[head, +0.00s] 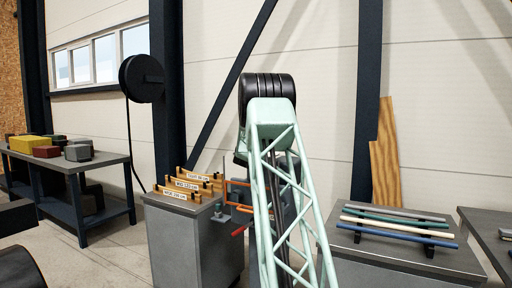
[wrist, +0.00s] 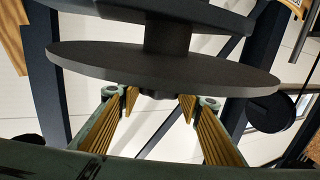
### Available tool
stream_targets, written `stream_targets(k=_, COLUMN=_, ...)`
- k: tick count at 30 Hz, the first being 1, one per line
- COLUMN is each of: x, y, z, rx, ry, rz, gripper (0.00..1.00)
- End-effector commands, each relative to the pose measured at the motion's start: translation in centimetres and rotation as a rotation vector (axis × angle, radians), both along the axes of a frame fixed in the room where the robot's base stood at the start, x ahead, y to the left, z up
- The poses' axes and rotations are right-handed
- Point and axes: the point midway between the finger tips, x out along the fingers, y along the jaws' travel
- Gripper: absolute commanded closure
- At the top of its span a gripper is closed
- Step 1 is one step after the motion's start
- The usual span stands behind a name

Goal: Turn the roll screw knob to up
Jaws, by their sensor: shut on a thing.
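In the wrist view a dark round disc (wrist: 100,66) spans the upper middle, joined by a thick stem to another dark plate above it. A short dark stub, which I take for the roll screw knob (wrist: 158,94), sticks out of the disc's near side. My gripper (wrist: 158,98) has its two yellow-ribbed fingers on either side of this stub, and they are shut on it. The fingertips overlap the disc's lower edge. No up mark or pointer is visible on the knob. In the head view my lattice arm hides the gripper and the knob.
In the head view a grey cabinet (head: 180,245) carries labelled orange-brown racks (head: 187,186). Thin orange and red rods stick out beside my arm. At right a bench (head: 370,258) bears several coloured rods. At left a table (head: 75,168) holds coloured blocks.

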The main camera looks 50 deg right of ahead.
Motion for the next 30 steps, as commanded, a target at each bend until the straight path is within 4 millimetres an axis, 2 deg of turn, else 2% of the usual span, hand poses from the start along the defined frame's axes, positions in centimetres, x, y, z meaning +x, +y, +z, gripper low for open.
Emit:
stream_targets(k=26, x=0.00, y=0.01, z=0.08, rx=0.000, ry=-0.001, rz=0.057, gripper=0.78)
stream_targets(k=27, x=0.00, y=0.01, z=0.08, rx=0.000, ry=-0.001, rz=0.057, gripper=0.64)
stream_targets(k=30, x=0.00, y=0.01, z=0.07, rx=0.000, ry=-0.001, rz=0.057, gripper=0.55)
